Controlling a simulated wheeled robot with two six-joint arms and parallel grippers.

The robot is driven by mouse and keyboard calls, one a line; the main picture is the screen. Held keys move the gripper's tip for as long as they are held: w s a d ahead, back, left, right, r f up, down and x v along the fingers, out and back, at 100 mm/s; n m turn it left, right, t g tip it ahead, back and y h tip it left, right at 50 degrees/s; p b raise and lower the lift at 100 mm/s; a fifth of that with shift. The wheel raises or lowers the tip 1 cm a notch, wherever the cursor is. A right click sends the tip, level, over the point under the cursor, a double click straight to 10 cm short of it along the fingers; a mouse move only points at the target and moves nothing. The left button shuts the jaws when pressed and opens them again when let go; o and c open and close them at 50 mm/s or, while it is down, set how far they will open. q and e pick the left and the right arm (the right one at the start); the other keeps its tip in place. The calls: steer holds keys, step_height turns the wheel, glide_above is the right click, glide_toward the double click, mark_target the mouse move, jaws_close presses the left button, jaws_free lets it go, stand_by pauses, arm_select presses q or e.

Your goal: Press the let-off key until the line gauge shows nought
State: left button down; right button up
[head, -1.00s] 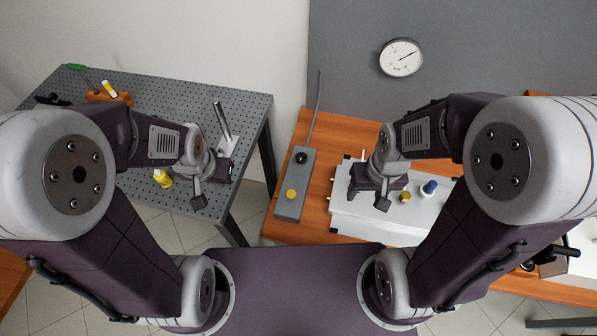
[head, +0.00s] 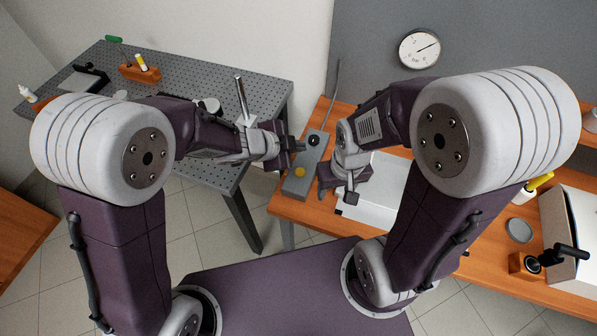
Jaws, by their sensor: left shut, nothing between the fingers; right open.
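The line gauge (head: 419,48) is a round white dial on the grey wall; its dark needle points right and slightly up, and its figures are too small to read. A narrow grey control box (head: 296,188) lies on the orange bench, with a yellow button (head: 300,172) and a black round knob or button (head: 313,140). No label shows which is the let-off key. My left gripper (head: 300,145) is shut and empty, its tip just left of the black one; contact cannot be told. My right gripper (head: 337,196) is open and empty, right of the yellow button.
A white box (head: 385,190) lies under my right arm, partly hidden. A thin grey cable or rod (head: 334,90) rises behind the control box. The perforated table (head: 215,90) stands left, across a gap. A black-handled device (head: 565,253) stands at the right.

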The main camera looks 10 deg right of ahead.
arm_select(q)
steer(key=b, duration=0.8)
glide_above(298, 173)
step_height(298, 173, down, 8)
steer(key=shift+r, duration=0.1)
arm_select(e)
step_height(298, 173, down, 8)
steer(key=shift+r, duration=0.1)
arm_select(q)
steer(key=shift+f+b, duration=0.4)
steer(key=shift+f, duration=0.1)
arm_select(e)
steer(key=shift+f, duration=0.5)
arm_select(q)
steer(key=shift+f+b, duration=0.3)
steer(key=shift+f, duration=0.1)
arm_select(e)
steer(key=shift+f, duration=0.3)
